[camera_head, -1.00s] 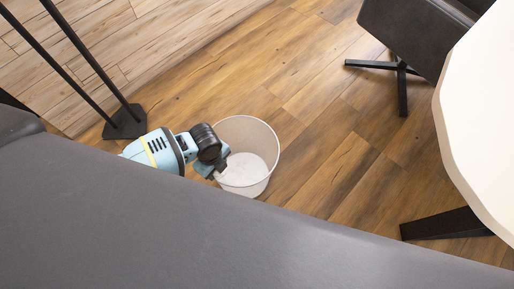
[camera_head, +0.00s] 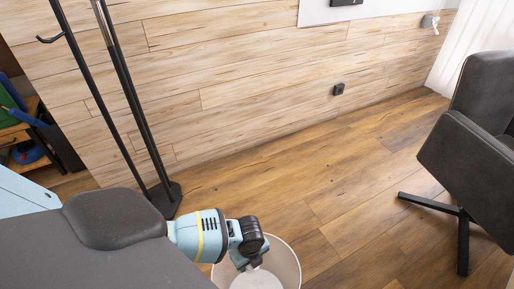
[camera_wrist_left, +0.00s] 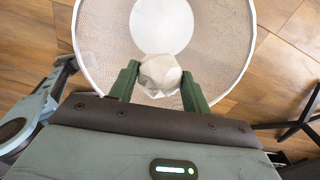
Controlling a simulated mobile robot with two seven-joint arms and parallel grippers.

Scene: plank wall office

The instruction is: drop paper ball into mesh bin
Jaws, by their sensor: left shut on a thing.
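The mesh bin (camera_head: 291,265) stands on the floor at the bottom of the head view, cut off by the frame edge. It is pale, round and open at the top. My left gripper (camera_head: 250,262) reaches over its left side. In the left wrist view, the bin (camera_wrist_left: 95,45) lies under my left gripper (camera_wrist_left: 158,82), its white bottom showing. The gripper's two green fingers are shut on the paper ball (camera_wrist_left: 159,73), a white faceted lump held over the bin's opening. I cannot make the ball out in the head view. My right gripper is not seen.
A black coat stand (camera_head: 165,197) is left of the bin, near the plank wall (camera_head: 250,90). A dark chair (camera_head: 470,160) stands at the right. A shelf with coloured items (camera_head: 20,130) is at the far left. The floor (camera_head: 340,190) between bin and chair is clear.

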